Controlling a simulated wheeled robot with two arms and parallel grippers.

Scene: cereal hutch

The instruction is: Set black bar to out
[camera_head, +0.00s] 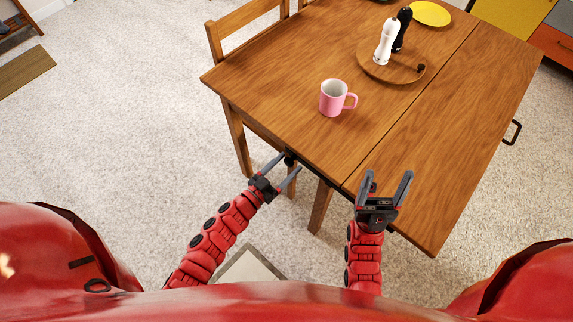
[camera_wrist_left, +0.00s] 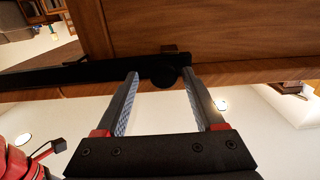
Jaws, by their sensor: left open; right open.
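The wooden table (camera_head: 290,75) stands ahead of me, with a seam running across its top. In the left wrist view a black bar (camera_wrist_left: 90,73) with a round knob (camera_wrist_left: 165,76) runs along the table's wooden edge. My left gripper (camera_head: 290,162) is open at the table's near edge. In its wrist view the fingertips (camera_wrist_left: 161,74) stand on either side of the knob, and I cannot tell whether they touch it. In the head view the bar is mostly hidden; a small dark part shows by the fingertips. My right gripper (camera_head: 388,175) is open and empty at the near edge, further right.
A pink mug (camera_head: 331,98) stands on the table. A round wooden board (camera_head: 408,74) holds a white mill (camera_head: 386,42) and a black mill (camera_head: 403,27). A yellow plate (camera_head: 430,13) lies behind. A chair (camera_head: 243,20) is at the left side. A black handle (camera_head: 516,132) sticks out right.

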